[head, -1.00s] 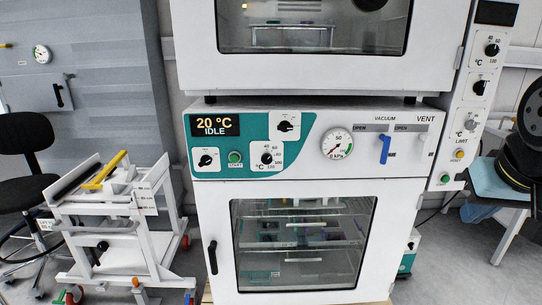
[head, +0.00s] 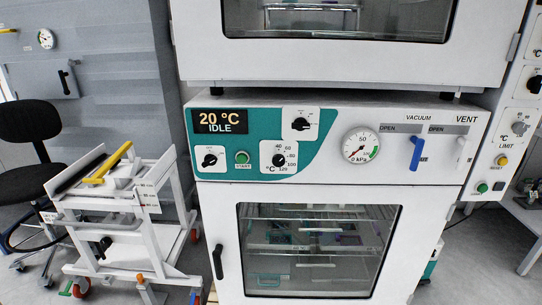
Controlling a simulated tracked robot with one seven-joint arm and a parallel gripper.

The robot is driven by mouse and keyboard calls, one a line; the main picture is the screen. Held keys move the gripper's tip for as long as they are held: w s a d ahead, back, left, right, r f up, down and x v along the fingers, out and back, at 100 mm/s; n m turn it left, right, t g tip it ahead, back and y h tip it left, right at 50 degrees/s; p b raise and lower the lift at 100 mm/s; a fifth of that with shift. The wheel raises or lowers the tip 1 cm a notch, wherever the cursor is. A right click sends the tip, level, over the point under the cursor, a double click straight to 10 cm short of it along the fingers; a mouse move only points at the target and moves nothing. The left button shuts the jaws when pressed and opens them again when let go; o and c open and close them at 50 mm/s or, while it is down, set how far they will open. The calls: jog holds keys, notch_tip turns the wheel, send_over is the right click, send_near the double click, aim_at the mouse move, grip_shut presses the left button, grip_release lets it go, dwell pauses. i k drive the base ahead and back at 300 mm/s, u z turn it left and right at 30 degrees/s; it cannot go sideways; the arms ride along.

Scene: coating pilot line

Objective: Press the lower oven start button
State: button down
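The lower oven (head: 320,193) stands in the middle of the head view, with a teal and white control panel across its top. Its green start button (head: 242,157) sits on the teal area, with a START label under it. The display (head: 223,121) above it reads 20 °C and IDLE. Black knobs (head: 210,160) sit left and right of the button. The oven door (head: 221,262) with its window is shut. My gripper is not in view.
A second oven (head: 340,62) is stacked above. A white trolley (head: 125,225) with a yellow handle stands on the left beside a black chair (head: 32,150). A vacuum gauge (head: 361,145) and blue lever (head: 416,152) are on the panel's right. A side column has another green button (head: 482,188).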

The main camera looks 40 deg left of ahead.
aim_at(242, 158)
jog(key=u, duration=0.15)
jog(key=k, duration=1)
jog(key=u, duration=0.7)
jog(key=i, duration=1)
